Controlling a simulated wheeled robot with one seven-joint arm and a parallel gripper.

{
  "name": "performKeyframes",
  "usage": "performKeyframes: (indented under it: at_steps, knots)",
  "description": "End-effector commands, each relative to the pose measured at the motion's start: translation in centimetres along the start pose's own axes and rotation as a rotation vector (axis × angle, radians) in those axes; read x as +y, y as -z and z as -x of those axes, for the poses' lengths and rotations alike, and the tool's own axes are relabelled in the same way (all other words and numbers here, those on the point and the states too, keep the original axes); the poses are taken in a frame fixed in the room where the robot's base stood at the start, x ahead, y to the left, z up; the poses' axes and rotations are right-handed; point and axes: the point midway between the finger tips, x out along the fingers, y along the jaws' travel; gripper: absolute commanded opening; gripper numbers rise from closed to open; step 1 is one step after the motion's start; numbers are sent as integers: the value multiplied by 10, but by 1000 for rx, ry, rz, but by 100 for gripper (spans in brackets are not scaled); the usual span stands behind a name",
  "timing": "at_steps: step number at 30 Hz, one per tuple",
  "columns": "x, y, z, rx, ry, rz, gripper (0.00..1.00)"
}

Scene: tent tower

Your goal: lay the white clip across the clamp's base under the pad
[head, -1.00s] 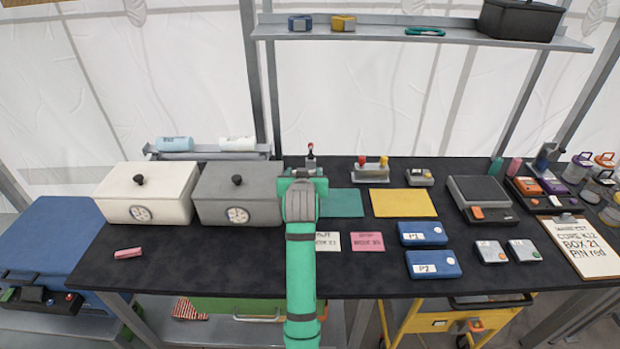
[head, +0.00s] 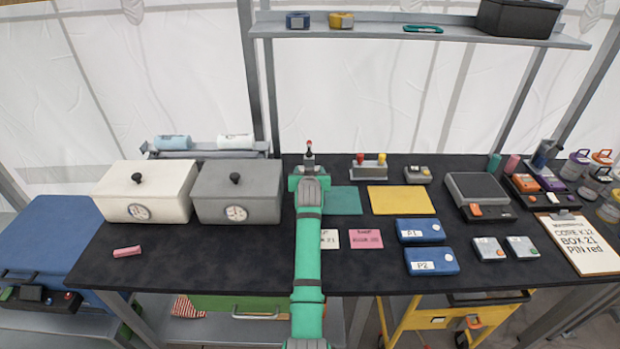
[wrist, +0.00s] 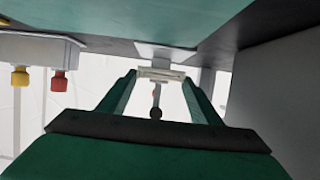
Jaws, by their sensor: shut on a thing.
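My gripper (wrist: 161,80) is shut on the white clip (wrist: 161,73), a small pale bar that lies crosswise between the fingertips in the wrist view. The clamp (head: 309,157) stands at the back of the black table, an upright grey post with a red tip. In the wrist view, which looks upside down, the clamp's grey base (wrist: 160,56) and its thin rod with a dark knob (wrist: 156,113) show just beyond the clip. My gripper (head: 309,176) is right in front of the clamp in the head view and hides its lower part. I cannot tell whether clip and base touch.
A grey lidded box (head: 237,198) stands close on the left, with a white one (head: 146,197) beyond it. A block with red and yellow knobs (head: 369,169) stands to the right. A green mat (head: 344,200) lies flat at the gripper's right.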

Motion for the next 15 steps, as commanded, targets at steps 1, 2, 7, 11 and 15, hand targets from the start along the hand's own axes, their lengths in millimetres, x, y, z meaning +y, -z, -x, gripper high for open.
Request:
performKeyframes:
  at_steps: [1, 2, 7, 11, 15]
  knots:
    - [0, -10, -3, -4, 0, 0, 38]
    - [0, -14, -4, -4, 0, 0, 38]
    - [0, -23, -9, -1, 0, 0, 38]
    - [0, -22, -8, -1, 0, 0, 38]
    - [0, -25, -9, -2, 1, 0, 38]
